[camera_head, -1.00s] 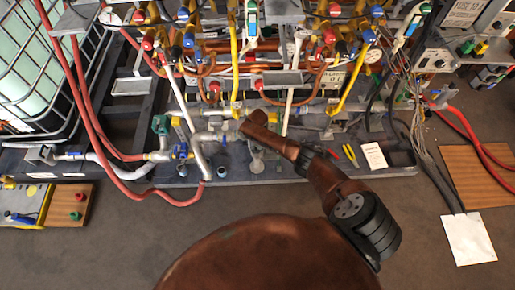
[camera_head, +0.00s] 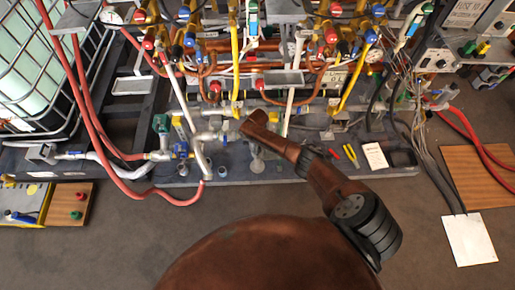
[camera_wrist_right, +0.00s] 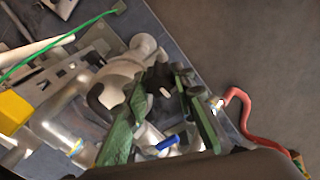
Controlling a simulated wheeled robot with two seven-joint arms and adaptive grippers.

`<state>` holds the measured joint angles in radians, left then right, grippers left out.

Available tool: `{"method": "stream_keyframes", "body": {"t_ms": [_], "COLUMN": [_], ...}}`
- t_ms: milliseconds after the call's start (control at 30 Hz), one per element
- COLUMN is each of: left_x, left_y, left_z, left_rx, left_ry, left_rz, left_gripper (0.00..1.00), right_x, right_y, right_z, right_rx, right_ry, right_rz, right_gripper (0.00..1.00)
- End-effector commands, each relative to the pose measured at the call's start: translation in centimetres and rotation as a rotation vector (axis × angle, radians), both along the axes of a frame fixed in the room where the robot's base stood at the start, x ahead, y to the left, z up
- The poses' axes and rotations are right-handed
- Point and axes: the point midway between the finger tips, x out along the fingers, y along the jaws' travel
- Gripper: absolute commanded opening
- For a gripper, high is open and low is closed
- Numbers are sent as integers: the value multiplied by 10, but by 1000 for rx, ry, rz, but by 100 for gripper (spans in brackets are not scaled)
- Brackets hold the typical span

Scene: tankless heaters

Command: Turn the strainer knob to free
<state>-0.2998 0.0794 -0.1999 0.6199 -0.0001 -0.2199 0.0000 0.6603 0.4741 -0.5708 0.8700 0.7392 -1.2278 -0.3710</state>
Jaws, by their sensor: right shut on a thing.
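My right gripper (camera_wrist_right: 166,80) shows in the right wrist view as two dark green fingers. They are closed around a small dark part with a pale spot, the strainer knob (camera_wrist_right: 165,92), mostly hidden between them. Beside the fingers is a grey-silver pipe body (camera_wrist_right: 125,70) with a dark round end. In the head view my brown right arm reaches from the bottom to the lower pipework, and its wrist hides the fingers. A grey fitting (camera_head: 257,162) stands just below the wrist's end. The knob's turned angle cannot be told. My left gripper is not in view.
Red hoses (camera_head: 92,120) and a white pipe (camera_head: 187,115) run left of my wrist. Yellow-handled pliers (camera_head: 350,154) and a white card (camera_head: 375,156) lie to the right on the dark base. A blue part (camera_wrist_right: 168,142) is close to the fingers. The floor in front is clear.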

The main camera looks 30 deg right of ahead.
Motion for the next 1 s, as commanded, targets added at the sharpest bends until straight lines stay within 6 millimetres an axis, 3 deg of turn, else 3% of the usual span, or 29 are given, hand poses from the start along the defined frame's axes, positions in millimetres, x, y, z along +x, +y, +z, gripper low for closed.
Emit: {"method": "stream_keyframes", "body": {"t_ms": [700,733,1000], "left_x": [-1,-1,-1], "left_y": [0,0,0], "left_z": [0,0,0], "left_rx": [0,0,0], "left_ry": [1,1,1], "left_rz": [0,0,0], "left_gripper": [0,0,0], "right_x": [3,3,1], "right_y": [1,1,0], "right_z": [2,2,1], "right_rx": [1,1,0], "right_ry": [-6,-6,-4], "right_rz": [76,76,75], "right_gripper": [0,25,41]}}
